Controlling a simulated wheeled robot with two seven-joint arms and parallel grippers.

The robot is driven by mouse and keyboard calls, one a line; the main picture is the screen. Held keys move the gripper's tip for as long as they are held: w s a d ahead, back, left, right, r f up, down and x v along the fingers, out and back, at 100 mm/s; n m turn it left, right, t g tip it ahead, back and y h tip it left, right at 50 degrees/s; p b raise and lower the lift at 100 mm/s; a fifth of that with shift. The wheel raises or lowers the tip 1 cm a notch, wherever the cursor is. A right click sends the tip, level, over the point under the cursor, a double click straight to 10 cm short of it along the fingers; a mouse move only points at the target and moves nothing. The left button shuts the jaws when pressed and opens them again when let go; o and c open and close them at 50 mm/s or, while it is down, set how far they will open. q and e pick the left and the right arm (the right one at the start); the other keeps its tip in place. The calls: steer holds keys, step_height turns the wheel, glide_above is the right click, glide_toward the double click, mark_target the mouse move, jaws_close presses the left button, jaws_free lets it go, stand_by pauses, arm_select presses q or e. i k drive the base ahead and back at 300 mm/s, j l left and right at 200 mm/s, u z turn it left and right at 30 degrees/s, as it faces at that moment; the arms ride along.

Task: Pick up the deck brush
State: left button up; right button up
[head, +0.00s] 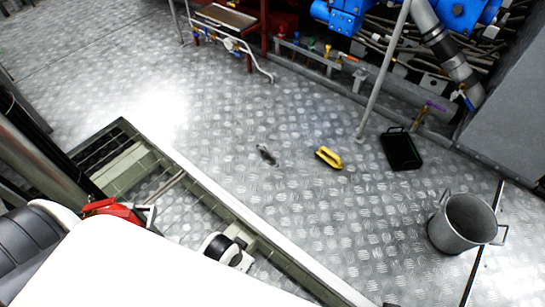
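A small yellow block with a dark underside (328,157), which looks like the deck brush, lies on the metal floor near the middle of the head view. Bristles are too small to make out. It stands apart from the things around it. White and dark parts, likely of my own body, fill the lower left.
A small grey tool (267,154) lies left of the yellow block, a black flat container (400,150) right of it. A metal bucket (464,222) stands at lower right. A slanting pole (383,75) meets the floor behind. A sunken channel (130,165) edges the floor. Floor around the block is clear.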

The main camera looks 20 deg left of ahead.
mark_target(332, 159)
steer(key=i+l, duration=0.2)
steer(key=i, duration=0.35)
steer(key=i+l+u, duration=0.1)
steer(key=i, duration=0.45)
